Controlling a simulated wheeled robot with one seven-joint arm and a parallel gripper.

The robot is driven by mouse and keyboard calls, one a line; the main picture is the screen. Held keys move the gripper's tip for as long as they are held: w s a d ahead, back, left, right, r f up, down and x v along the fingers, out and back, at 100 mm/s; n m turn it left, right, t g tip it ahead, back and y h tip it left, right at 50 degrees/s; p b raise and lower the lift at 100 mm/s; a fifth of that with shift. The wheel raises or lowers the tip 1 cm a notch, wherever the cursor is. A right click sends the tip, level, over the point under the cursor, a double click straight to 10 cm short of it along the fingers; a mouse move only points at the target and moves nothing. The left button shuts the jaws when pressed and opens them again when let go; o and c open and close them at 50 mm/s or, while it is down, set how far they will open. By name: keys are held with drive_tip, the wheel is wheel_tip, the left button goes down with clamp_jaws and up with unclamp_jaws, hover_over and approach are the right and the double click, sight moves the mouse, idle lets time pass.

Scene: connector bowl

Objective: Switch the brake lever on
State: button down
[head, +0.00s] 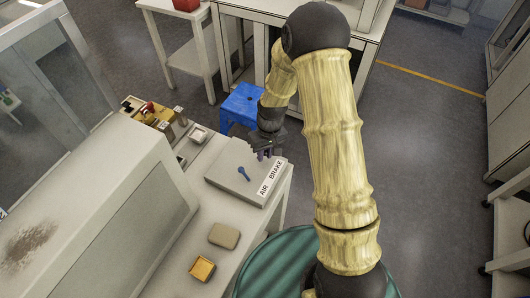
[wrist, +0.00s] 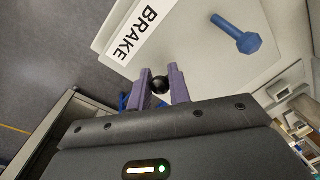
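The air brake box (head: 228,168) is a light grey box with a flat top on the counter, labelled AIR BRAKE (head: 270,178). My gripper (head: 265,154) is at the far right edge of the box. In the wrist view, my gripper's purple fingers (wrist: 160,80) stand on either side of a black ball knob (wrist: 160,85). I cannot tell whether they press on it. The knob's stem is hidden.
A blue stool (head: 241,104) stands behind the box. A yellow-framed container (head: 203,268) and a beige block (head: 224,235) lie on the counter in front. A large grey cabinet (head: 130,205) borders the counter on the left.

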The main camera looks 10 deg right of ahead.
drive_tip(key=shift+w+a+r+h+p, duration=0.1)
drive_tip(key=shift+a+r+h+p, duration=0.1)
drive_tip(key=shift+h+p, duration=0.15)
drive_tip(key=shift+w+a+r+g+h+p, duration=0.1)
drive_tip(key=shift+a+g+h+p, duration=0.05)
drive_tip(key=shift+g+h+p, duration=0.35)
drive_tip(key=shift+w+a+r+g+h+p, duration=0.15)
drive_tip(key=shift+w+a+g+h+p, duration=0.2)
drive_tip(key=shift+h+p, duration=0.35)
drive_tip(key=shift+w+a+g+h+p, duration=0.35)
drive_tip(key=shift+a+g+h, duration=0.3)
drive_tip(key=shift+g+h, duration=0.45)
drive_tip(key=a+g+h+b, duration=0.1)
drive_tip(key=h, duration=0.1)
drive_tip(key=w+f+g+h+b, duration=0.1)
drive_tip(key=b, duration=0.1)
drive_tip(key=shift+w+a+m+h+b, duration=0.1)
drive_tip(key=shift+a+m+h+b, duration=0.2)
drive_tip(key=shift+a+h, duration=0.05)
drive_tip(key=shift+w+a+g+h+b, duration=0.15)
drive_tip(key=shift+g+h+b, duration=0.2)
drive_tip(key=shift+h+b, duration=0.2)
drive_tip(key=shift+r, duration=0.15)
